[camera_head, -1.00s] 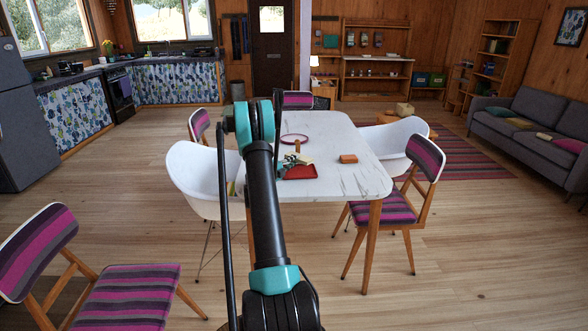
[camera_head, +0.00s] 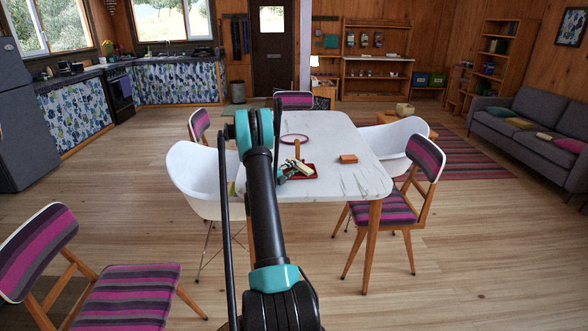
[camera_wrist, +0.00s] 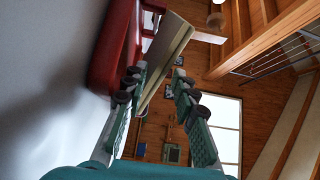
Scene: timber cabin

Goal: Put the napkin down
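A cream folded flat thing with an olive stripe, which looks like the napkin (camera_head: 303,168), is at the red tray (camera_head: 313,176) on the white table. My gripper (camera_head: 289,171) is beside it, at the tray's left part. In the wrist view the napkin (camera_wrist: 172,48) is tilted between the fingers of my gripper (camera_wrist: 158,80), close to the left finger. A gap shows to the right finger, and the fingers stand apart. The red tray (camera_wrist: 112,48) is at the left there. Whether the napkin rests fully on the tray is unclear.
The white table (camera_head: 345,185) also holds a pink ring (camera_head: 294,138), an upright brown thing (camera_head: 297,150) and a small orange-brown block (camera_head: 348,159). White chairs (camera_head: 200,180) and striped chairs (camera_head: 392,206) stand around it. The table's front right is clear.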

